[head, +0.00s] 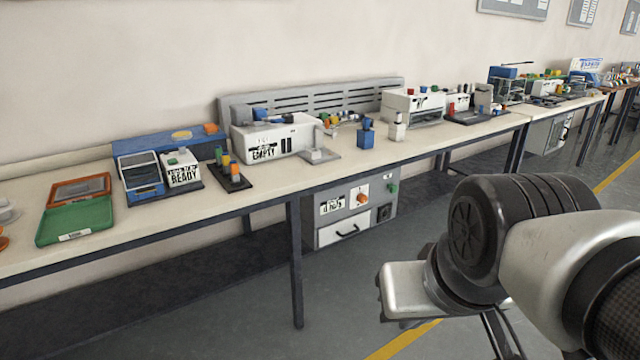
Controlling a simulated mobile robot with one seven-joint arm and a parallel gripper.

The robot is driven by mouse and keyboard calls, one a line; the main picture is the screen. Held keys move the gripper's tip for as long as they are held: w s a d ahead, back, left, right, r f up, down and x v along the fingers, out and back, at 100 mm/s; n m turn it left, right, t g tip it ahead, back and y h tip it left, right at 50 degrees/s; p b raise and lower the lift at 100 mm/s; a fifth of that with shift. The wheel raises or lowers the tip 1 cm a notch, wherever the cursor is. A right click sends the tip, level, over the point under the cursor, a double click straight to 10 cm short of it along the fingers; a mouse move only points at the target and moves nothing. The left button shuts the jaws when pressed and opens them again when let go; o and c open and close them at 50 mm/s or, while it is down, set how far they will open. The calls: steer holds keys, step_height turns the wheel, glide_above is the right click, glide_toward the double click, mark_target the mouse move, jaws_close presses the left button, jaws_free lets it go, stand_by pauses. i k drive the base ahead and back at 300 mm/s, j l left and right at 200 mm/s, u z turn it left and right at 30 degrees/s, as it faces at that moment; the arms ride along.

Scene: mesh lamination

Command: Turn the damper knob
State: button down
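A round orange knob (361,199) sits on the front of a grey cabinet (331,234) under the bench. It is the only large knob I can make out, and I cannot read any label naming it as the damper. A smaller green knob or button (392,188) is to its right. My arm comes in from the lower right, in front of the bench and apart from the cabinet in the picture. My gripper's fingers cannot be made out clearly at its lower end, and I see nothing held.
The long bench (268,181) carries a white machine marked EMPTY (275,138), a white box marked READY (182,170) and a green tray (75,224). A bench leg (295,265) stands left of the cabinet. A drawer (344,232) is below the knob. Floor before the cabinet looks clear.

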mark_target(362, 198)
steer(key=i+z, duration=0.25)
steer(key=i, duration=0.35)
steer(key=i+j+z, duration=0.1)
steer(key=i+z, duration=0.15)
steer(key=i, duration=0.35)
steer(key=i+j+z, duration=0.25)
steer(key=i, duration=0.3)
